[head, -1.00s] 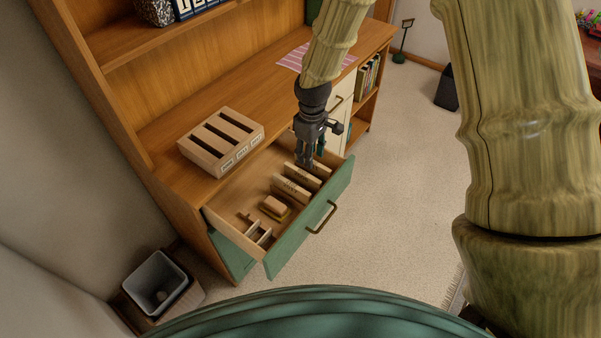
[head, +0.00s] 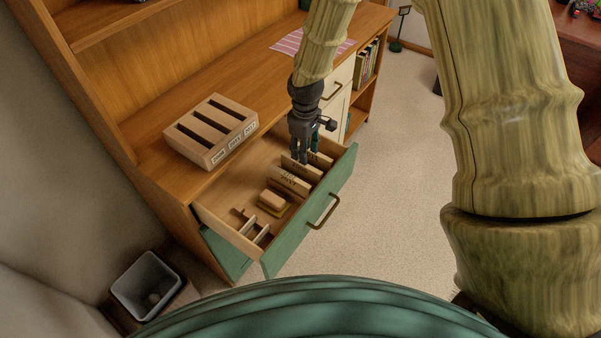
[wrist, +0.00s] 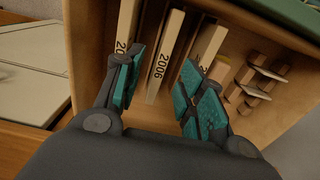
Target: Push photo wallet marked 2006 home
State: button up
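The photo wallet marked 2006 (wrist: 163,58) stands on edge in the open drawer (head: 300,232), between two other wallets. In the wrist view it lies between my gripper's (wrist: 160,95) two teal-padded fingers, which are apart; I cannot tell whether they touch it. The left wallet (wrist: 127,25) shows only "20" beside the left finger; the right wallet (wrist: 208,45) is partly hidden by the right finger. In the head view my gripper (head: 304,158) points down at the wallets. A wooden holder (head: 192,147) with three dark slots and small year labels, too small to read surely, stands on the cabinet top.
A pink striped mat (head: 313,43) lies farther back on the top. A grey bin (head: 146,285) stands on the floor at lower left. The carpet right of the drawer is clear.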

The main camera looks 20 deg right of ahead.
aim_at(301, 168)
notch_tip(301, 168, down, 4)
jog(key=shift+r, duration=0.2)
jog(key=shift+w+a+f+p, duration=0.15)
jog(key=shift+f+p, duration=0.3)
jog(key=shift+f, duration=0.95)
jog(key=shift+w+a+f+p, duration=0.1)
jog(key=shift+a+f+p, duration=0.25)
jog(key=shift+f, duration=1)
jog(key=shift+d, duration=0.1)
grip_shut()
